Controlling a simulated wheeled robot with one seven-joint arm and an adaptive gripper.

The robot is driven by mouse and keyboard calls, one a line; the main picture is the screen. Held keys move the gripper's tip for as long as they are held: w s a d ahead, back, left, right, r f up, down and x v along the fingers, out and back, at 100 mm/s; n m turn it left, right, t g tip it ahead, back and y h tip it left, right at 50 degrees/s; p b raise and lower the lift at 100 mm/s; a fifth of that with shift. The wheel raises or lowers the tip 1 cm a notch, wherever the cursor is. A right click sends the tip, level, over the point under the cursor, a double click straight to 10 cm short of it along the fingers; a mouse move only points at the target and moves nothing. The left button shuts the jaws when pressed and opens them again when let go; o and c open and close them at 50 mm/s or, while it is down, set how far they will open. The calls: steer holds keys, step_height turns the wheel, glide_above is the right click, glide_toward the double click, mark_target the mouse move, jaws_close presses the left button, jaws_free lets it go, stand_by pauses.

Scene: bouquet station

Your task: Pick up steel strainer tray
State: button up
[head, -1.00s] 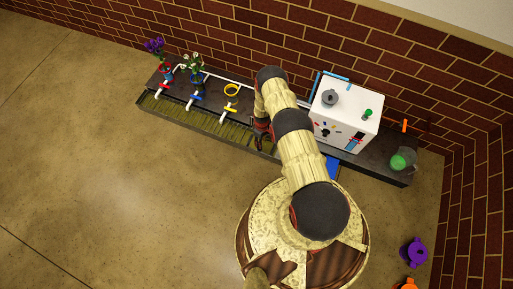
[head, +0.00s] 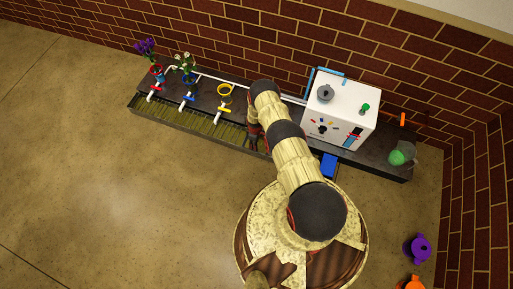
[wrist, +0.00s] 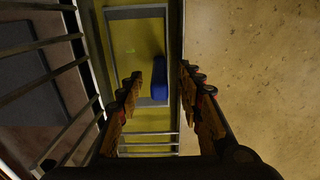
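A grey metal rectangular frame (wrist: 137,11) lies in a yellow-floored trough in the wrist view; it looks like the steel strainer tray, though I cannot be sure. A blue rounded piece (wrist: 159,78) is at its right side. My gripper (wrist: 161,73) is open and empty, pointing down over the trough. Its left finger is over the trough and its right finger shows over the floor side, with the trough's dark front wall between them. I cannot tell whether the fingers touch anything. In the head view my arm hides much of that area.
The dark counter (head: 390,165) runs along a brick wall. A white box (head: 340,117) stands right of my arm. Taps and flower vases stand at the left, above a slatted trough (head: 180,122). Metal bars (wrist: 45,42) lie left of my gripper. The floor (wrist: 250,70) in front is open.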

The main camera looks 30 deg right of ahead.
steer(key=c, duration=0.3)
jaws_close()
stand_by(0.4)
